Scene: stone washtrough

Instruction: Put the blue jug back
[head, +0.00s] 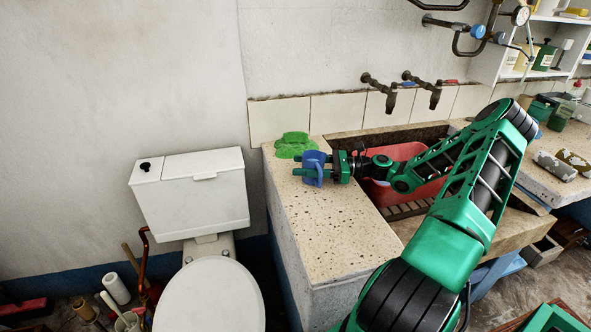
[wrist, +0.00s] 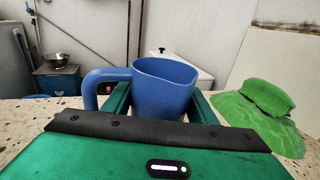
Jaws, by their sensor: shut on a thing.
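The blue jug (head: 313,168) is at the left end of the speckled stone counter (head: 322,225), in my gripper (head: 313,168). In the wrist view the jug (wrist: 163,88) is upright between the two green fingers (wrist: 162,105), with its handle to the left and its spout at the rim. My gripper is shut on the jug's body. The jug's base is hidden, so I cannot tell whether it touches the counter.
A red basin (head: 408,153) sits in the stone trough to the right, under two wall taps (head: 407,90). A white toilet (head: 208,290) and cistern (head: 190,192) stand left of the counter. The counter's front part is clear. Shelves (head: 545,50) hold bottles at the upper right.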

